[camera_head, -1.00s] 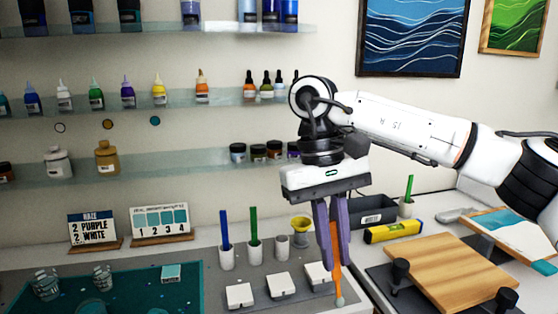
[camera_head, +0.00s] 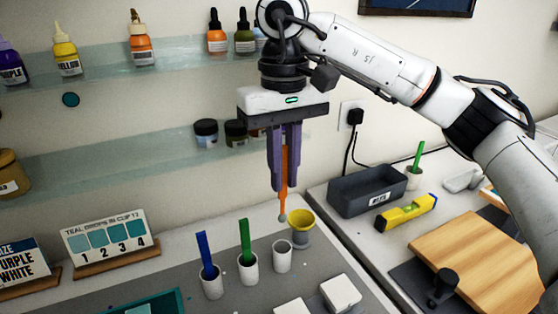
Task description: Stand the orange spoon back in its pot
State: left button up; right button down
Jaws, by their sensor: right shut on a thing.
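My right gripper (camera_head: 284,184) is shut on the orange spoon (camera_head: 284,202) and holds it upright, its teal-grey tip pointing down. An open white pot (camera_head: 282,259) with no spoon in it stands on the grey mat. In the picture the spoon's tip is just above this pot and apart from it; the exact depth between them is hard to tell. Left of it, one white pot (camera_head: 248,272) holds a green spoon (camera_head: 245,238) and another white pot (camera_head: 212,286) holds a blue spoon (camera_head: 206,254). My left gripper is not in view.
A yellow funnel-like cup (camera_head: 301,219) stands close right of the spoon tip. White lidded boxes (camera_head: 341,291) lie in front. A dark bin (camera_head: 350,198), a yellow level (camera_head: 407,212) and a wooden board (camera_head: 478,262) are to the right. Glass shelves (camera_head: 110,165) line the wall behind.

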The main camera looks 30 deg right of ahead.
aim_at(283, 214)
notch_tip(283, 214, down, 2)
jog(key=shift+f, duration=0.25)
jog(key=shift+f+b, duration=1.55)
jog(key=shift+f, duration=0.5)
jog(key=shift+f+b, duration=0.95)
jog(key=shift+f, duration=0.3)
jog(key=shift+w+f+b, duration=0.1)
jog(key=shift+f+b, duration=0.3)
jog(key=shift+f, duration=0.2)
jog(key=c, duration=1.7)
grip_release()
